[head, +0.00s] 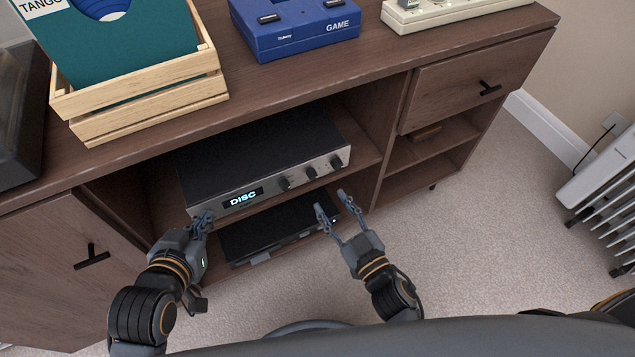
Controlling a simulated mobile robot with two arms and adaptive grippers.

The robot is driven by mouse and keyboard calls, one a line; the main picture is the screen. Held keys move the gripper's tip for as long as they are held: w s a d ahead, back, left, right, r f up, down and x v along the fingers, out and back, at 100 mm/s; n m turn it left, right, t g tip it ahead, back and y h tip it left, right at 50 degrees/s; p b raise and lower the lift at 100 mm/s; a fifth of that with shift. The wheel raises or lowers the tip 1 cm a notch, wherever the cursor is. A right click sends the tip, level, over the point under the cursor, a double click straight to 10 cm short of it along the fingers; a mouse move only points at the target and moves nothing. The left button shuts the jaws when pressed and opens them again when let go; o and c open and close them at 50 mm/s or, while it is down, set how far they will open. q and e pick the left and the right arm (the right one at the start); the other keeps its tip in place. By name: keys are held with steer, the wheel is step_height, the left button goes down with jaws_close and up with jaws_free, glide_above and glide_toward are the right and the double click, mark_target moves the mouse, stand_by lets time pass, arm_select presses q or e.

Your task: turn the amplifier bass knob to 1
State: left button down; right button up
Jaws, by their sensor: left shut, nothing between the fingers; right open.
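The amplifier (262,160) is a black box with a silver front on the cabinet's upper open shelf. Its lit display (243,198) reads DISC. Three dark knobs sit in a row on the right of its front: a left knob (284,183), a middle knob (311,173) and a right knob (336,161). Their labels and pointers are too small to read, so I cannot tell which is bass. My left gripper (204,217) is shut and empty, near the amplifier's lower left front corner. My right gripper (329,200) is open and empty, in front of and below the knobs.
A black flat device (270,232) lies on the shelf below the amplifier. The wooden cabinet (120,160) holds a record crate (150,95), a blue GAME console (300,32) and a power strip (430,14) on top. A radiator (605,185) stands at right; the carpet between is clear.

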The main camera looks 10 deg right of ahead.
mark_target(314, 178)
arm_select(q)
steer(key=w+r+t, duration=0.1)
steer(key=w+d+r+t, duration=0.1)
steer(key=r, duration=0.1)
steer(key=shift+w+r+h+b, duration=0.2)
steer(key=shift+r+h+b, duration=0.05)
steer(key=shift+h+b, duration=0.15)
arm_select(e)
steer(key=x, duration=0.7)
steer(key=shift+w+a, duration=0.1)
steer(key=shift+w, duration=0.25)
jaws_close()
